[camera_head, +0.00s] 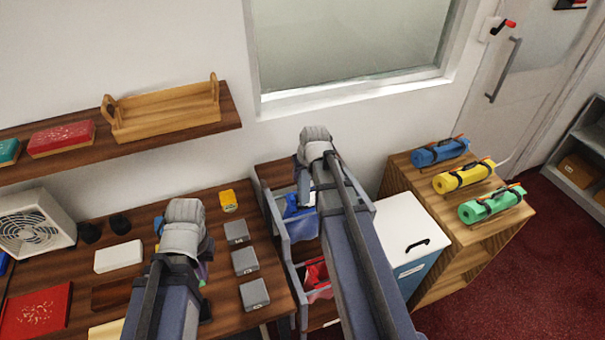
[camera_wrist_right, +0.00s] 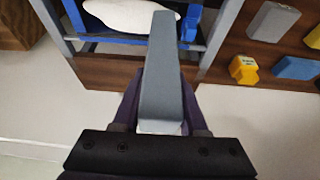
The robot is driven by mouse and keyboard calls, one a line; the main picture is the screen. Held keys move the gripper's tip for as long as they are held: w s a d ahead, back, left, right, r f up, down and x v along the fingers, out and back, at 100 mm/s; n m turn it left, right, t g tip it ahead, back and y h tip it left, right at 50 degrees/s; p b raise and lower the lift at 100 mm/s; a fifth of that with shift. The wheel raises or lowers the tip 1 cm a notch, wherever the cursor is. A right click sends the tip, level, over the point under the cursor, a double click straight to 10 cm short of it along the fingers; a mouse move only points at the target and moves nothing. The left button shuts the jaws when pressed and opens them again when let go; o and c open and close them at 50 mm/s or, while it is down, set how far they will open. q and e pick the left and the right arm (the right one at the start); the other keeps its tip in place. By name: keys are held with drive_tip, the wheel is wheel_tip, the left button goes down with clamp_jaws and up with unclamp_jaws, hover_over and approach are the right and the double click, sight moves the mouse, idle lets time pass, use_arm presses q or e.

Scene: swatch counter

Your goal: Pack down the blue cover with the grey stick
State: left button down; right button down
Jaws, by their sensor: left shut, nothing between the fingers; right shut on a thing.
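The grey stick (camera_wrist_right: 160,70) is in my right gripper (camera_wrist_right: 160,118), which is shut on it, with its far end reaching forward over a blue-edged bin. The blue cover (camera_head: 299,215) lies rumpled in the upper grey bin, partly behind my right arm in the head view. The right wrist view shows blue edges and a white, pillow-like thing in the bin there; whether the stick touches anything is unclear. My left gripper (camera_head: 201,268) is shut and empty above the table, its fingers largely hidden by its own arm.
A red cloth (camera_head: 317,275) lies in the lower bin. Grey blocks (camera_head: 245,261) and a yellow block (camera_head: 228,201) sit on the table (camera_head: 215,290). A shelf (camera_head: 170,130) runs along the wall.

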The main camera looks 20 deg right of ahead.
drive_tip(key=shift+f+b, duration=2.45)
drive_tip(key=shift+f, duration=0.2)
drive_tip(key=shift+r, duration=0.1)
wheel_tip(320, 180, up, 11)
drive_tip(key=p, duration=1.1)
drive_tip(key=shift+r, duration=0.1)
